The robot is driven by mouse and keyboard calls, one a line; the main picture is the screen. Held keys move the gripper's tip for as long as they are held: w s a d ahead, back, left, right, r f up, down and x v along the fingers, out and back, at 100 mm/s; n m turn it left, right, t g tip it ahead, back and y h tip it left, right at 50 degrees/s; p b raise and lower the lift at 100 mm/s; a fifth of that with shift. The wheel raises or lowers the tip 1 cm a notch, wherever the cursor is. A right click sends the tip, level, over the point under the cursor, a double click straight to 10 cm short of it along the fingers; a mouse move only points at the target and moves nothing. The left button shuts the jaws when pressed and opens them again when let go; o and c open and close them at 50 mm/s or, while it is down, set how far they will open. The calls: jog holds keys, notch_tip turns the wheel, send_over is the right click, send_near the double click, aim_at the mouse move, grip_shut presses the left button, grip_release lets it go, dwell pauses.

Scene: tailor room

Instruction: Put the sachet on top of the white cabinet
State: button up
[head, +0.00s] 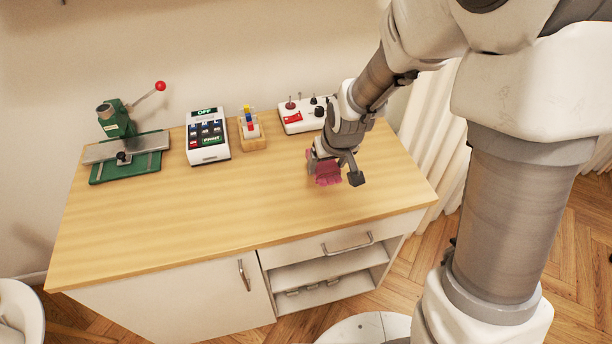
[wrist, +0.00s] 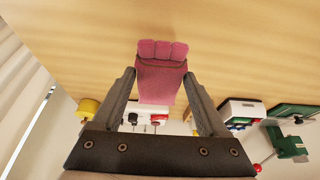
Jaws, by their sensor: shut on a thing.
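The sachet (head: 327,174) is a small pink-magenta pouch with a scalloped end. My gripper (head: 335,168) is shut on it above the right part of the wooden top. In the wrist view the sachet (wrist: 162,70) sits between the two fingertips of my gripper (wrist: 160,88), its scalloped end pointing away from the palm. I cannot tell whether the sachet touches the wood. The white cabinet (head: 170,305) has a light wooden top (head: 210,225), a door, a drawer and open shelves below the drawer.
Along the back of the top stand a green press (head: 125,145), a white keypad device (head: 207,137), a small wooden block with coloured pieces (head: 251,130) and a white control box (head: 303,115). The front and middle of the top are clear. A white curtain (head: 435,130) hangs at right.

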jog(key=a+f, duration=0.1)
jog(key=w+a+f, duration=0.1)
jog(key=a, duration=0.1)
jog(key=w+a+f, duration=0.1)
jog(key=shift+w+a, duration=0.15)
jog(key=shift+w, duration=0.1)
jog(key=shift+f+b, duration=0.5)
jog(key=shift+f, duration=1.45)
jog(key=shift+f, duration=0.15)
jog(key=o, duration=1.3)
jog(key=shift+c, duration=0.2)
